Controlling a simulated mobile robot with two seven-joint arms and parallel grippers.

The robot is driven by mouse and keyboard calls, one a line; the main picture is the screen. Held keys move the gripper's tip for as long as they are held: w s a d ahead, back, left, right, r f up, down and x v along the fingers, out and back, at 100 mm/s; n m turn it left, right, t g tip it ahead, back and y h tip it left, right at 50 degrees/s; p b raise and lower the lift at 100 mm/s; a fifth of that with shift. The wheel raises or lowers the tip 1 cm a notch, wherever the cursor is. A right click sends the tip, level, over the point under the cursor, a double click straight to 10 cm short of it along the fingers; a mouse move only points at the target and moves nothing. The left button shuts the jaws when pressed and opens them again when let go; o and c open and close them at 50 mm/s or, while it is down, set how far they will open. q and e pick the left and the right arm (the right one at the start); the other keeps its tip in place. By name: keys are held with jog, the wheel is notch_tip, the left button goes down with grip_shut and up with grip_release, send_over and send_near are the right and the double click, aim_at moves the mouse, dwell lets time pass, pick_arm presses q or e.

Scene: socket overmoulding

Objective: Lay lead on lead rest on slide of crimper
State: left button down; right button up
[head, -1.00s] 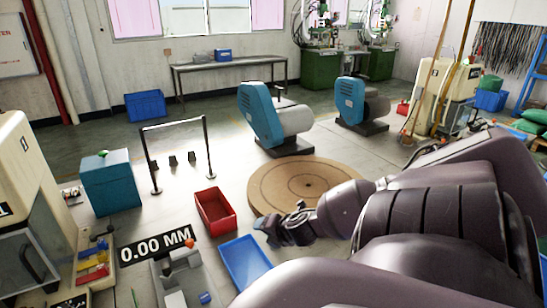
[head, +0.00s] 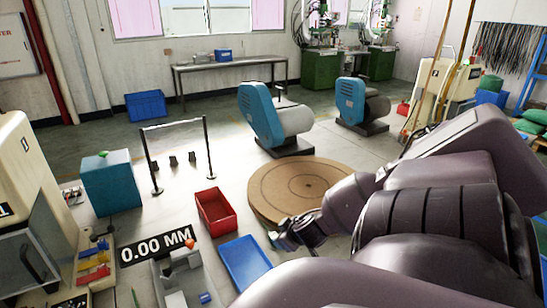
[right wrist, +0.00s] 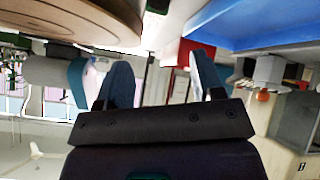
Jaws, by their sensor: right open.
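My right gripper (head: 284,236) reaches in from the right, above the floor between the blue tray and the round wooden disc. In the right wrist view my right gripper (right wrist: 163,82) has its two blue-grey fingers spread apart with nothing between them. I cannot make out a lead in either view. I cannot tell for sure which machine is the crimper; a beige machine (head: 28,165) stands at the left edge, partly cut off, and no slide or lead rest is clearly seen. My left gripper is not in view.
A blue tray (head: 243,262) and a red bin (head: 216,210) lie left of my right gripper. The round wooden disc (head: 270,180) is behind it. A "0.00 MM" sign (head: 157,247) stands by a small grey device (head: 180,278). A teal box (head: 110,185) stands at left.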

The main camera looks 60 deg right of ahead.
jog(key=shift+w+d+f+m+b, duration=0.3)
jog(key=shift+w+d+f+m, duration=0.2)
jog(key=shift+f+m, duration=0.3)
jog(key=shift+w+d+f+m+b, duration=0.35)
jog(key=shift+w+f+m, duration=0.2)
jog(key=shift+m, duration=0.4)
jog(key=shift+w+d+f+m+b, duration=0.3)
jog(key=shift+w+d+f+m, duration=0.2)
jog(key=shift+f+m, duration=0.3)
jog(key=b+x, duration=0.1)
jog(key=x, duration=0.3)
jog(key=shift+d+f+b, duration=0.1)
jog(key=shift+d+b, duration=0.05)
jog(key=shift+b, duration=0.15)
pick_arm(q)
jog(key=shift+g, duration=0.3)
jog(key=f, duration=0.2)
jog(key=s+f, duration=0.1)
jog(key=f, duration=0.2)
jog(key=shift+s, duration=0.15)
pick_arm(e)
jog(key=shift+w+d+f, duration=0.15)
jog(key=shift+w+f, duration=0.05)
jog(key=shift+c, duration=0.2)
jog(key=c, duration=1)
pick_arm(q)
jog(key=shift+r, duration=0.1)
pick_arm(e)
jog(key=shift+c, duration=0.2)
